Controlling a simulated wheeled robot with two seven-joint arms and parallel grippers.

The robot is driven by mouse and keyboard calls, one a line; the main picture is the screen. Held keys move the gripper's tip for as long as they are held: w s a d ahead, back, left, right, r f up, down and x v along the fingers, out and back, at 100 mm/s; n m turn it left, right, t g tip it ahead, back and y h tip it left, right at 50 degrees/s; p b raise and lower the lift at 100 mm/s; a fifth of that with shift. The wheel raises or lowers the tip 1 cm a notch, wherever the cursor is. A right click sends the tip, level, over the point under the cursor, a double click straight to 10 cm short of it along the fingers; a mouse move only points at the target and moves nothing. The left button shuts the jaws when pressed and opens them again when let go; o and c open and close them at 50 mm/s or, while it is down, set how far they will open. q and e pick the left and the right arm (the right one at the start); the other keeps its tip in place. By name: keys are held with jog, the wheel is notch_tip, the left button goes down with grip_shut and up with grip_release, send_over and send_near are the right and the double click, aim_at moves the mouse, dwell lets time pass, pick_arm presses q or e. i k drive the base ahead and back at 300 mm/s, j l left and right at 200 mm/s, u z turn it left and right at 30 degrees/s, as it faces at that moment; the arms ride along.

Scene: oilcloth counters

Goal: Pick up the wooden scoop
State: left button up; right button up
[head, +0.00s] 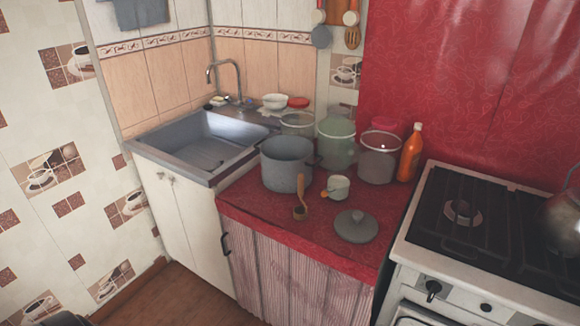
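The wooden scoop (303,198) is on the red oilcloth counter (268,222), near its front edge. Its light brown handle points up in the picture, overlapping the front of a large grey pot (285,167). Its small dark bowl is at the lower end. I cannot tell whether the handle leans on the pot.
A small pale cup (338,187) and a grey lid (356,226) are right of the scoop. Behind stand a green pot (337,148), a glass jar (378,163) and an orange bottle (410,154). A sink (205,145) is left, a stove (470,225) right.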

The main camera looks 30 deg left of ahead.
aim_at(300, 212)
jog(key=i+j+u, duration=0.2)
jog(key=i+j, duration=0.65)
jog(key=j, duration=0.15)
